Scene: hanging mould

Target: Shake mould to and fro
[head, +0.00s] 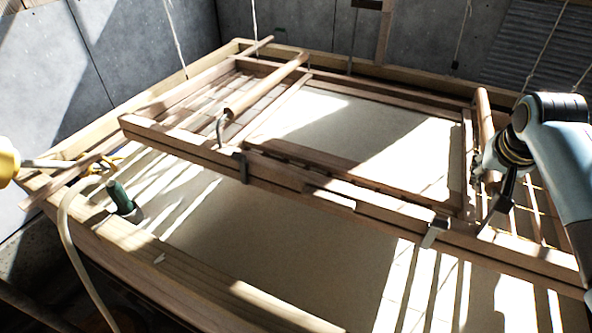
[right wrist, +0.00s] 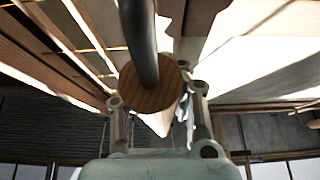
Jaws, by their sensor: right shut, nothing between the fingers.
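The mould (head: 185,142) is a large wooden frame with a paler inner screen, hanging over a wide wooden vat. A round wooden handle bar (head: 486,112) lies across its right end, and a similar bar (head: 265,86) crosses its left part. My right gripper (head: 484,166) is beside the right bar, shut with nothing held. In the right wrist view, the bar's round end (right wrist: 150,90) shows close by the fingers, with a dark curved hook (right wrist: 138,35) in front of it. My left gripper is not in view.
The vat rim (head: 190,270) surrounds the mould, with a pale surface inside. Ropes (head: 175,40) hang from above. Grey walls (head: 120,50) stand behind.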

